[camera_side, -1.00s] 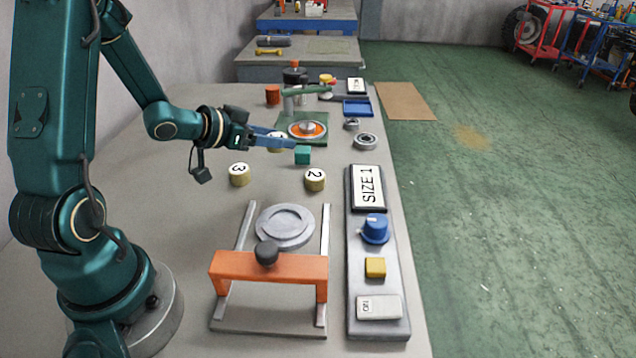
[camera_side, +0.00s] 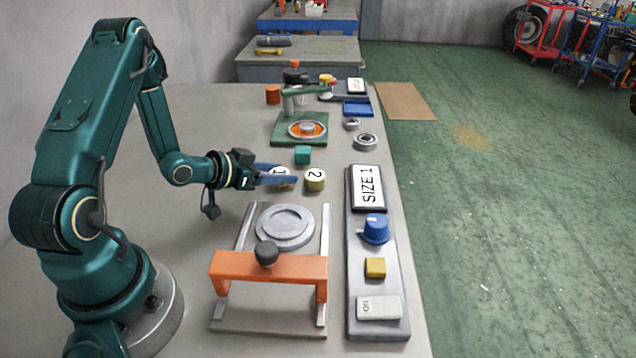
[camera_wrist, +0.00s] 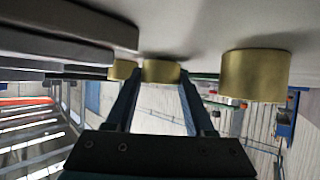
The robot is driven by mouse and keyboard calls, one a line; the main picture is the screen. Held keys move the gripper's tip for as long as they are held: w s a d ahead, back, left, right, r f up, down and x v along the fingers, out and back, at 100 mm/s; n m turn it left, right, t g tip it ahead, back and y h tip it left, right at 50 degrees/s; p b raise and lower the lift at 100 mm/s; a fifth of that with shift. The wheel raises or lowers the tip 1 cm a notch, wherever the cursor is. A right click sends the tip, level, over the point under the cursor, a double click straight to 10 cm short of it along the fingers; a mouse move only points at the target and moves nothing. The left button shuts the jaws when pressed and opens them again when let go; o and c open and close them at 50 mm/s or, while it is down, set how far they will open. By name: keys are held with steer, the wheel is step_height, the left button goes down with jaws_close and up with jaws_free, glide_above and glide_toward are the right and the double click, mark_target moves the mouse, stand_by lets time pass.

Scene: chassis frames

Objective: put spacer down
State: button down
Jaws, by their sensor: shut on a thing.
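My gripper (camera_side: 286,174) is shut on the brass spacer marked 1 (camera_side: 279,177), low over the grey bench behind the press frame. In the wrist view, a brass spacer (camera_wrist: 161,72) sits between the fingertips. The spacer marked 2 (camera_side: 315,180) stands upright on the bench just right of the fingertips. The spacer marked 3 is hidden behind my gripper in the side view. Two other brass spacers show in the wrist view, one at left (camera_wrist: 122,70) and a nearer one at right (camera_wrist: 255,75). I cannot tell whether the held spacer touches the bench.
A teal cube (camera_side: 302,155) lies behind the fingertips. The press with an orange bar (camera_side: 290,267) and round grey plate (camera_side: 285,225) is in front. A SIZE 1 panel (camera_side: 367,188) with a blue knob (camera_side: 375,229) is at right. A green fixture (camera_side: 312,133) stands behind.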

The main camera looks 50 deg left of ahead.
mark_target(279, 170)
steer(key=shift+f, duration=0.1)
steer(key=shift+c, duration=1.3)
jaws_free()
steer(key=shift+f, duration=0.1)
steer(key=v, duration=0.5)
steer(key=shift+w+a+r+m+g+y, duration=0.15)
steer(key=shift+w+r+m+g+y, duration=0.2)
steer(key=shift+r+m+g+y, duration=0.25)
steer(key=s+d+r+n+g+y, duration=0.1)
steer(key=s+d+r+g+y, duration=0.1)
steer(key=r, duration=0.7)
steer(key=s+d+g, duration=0.1)
steer(key=s+d, duration=0.1)
steer(key=d, duration=0.1)
steer(key=shift+o, duration=0.3)
steer(key=s+d+r+g+h, duration=0.2)
steer(key=s+d+r+h, duration=0.1)
steer(key=s+d, duration=0.7)
steer(key=shift+s+r, duration=0.3)
steer(key=shift+s, duration=0.05)
